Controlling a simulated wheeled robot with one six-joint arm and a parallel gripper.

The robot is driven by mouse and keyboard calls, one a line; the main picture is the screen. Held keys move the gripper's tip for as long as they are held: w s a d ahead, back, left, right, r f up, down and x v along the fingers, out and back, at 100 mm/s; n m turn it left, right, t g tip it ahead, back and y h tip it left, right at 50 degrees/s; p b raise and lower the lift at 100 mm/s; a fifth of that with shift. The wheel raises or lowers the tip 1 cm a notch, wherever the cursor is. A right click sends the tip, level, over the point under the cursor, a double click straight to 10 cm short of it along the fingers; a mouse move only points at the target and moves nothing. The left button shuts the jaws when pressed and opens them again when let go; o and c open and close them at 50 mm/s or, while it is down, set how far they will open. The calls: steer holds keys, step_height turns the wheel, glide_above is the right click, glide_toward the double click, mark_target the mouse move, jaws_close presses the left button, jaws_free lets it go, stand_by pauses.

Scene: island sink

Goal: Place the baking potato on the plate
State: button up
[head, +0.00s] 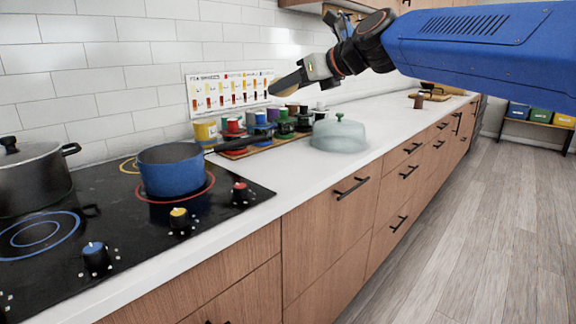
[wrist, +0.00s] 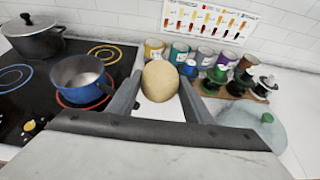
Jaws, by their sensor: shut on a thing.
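The baking potato (wrist: 160,81) is a tan, rounded lump between the two dark fingers of my gripper (wrist: 160,86) in the wrist view. The gripper is shut on it. In the head view my gripper (head: 288,84) reaches in from the upper right and holds the potato in the air, above the back of the counter near the wall chart. No plate can be clearly made out in either view.
A clear dome with a green knob (head: 341,137) stands on the counter, beside a wooden board with several cups and small pots (head: 262,132). A blue saucepan (head: 171,170) and a dark pot (head: 30,178) sit on the black stove. White counter (head: 285,180) is bare in front.

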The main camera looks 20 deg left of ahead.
mark_target(289, 175)
step_height(289, 175, down, 20)
steer(key=shift+f, duration=0.25)
stand_by(0.3)
steer(key=shift+f, duration=0.1)
steer(key=o, duration=1.2)
steer(key=shift+f, duration=0.1)
steer(key=shift+d, duration=0.15)
steer(key=v, duration=1.7)
steer(key=shift+w+d+f, duration=0.1)
steer(key=shift+d, duration=0.2)
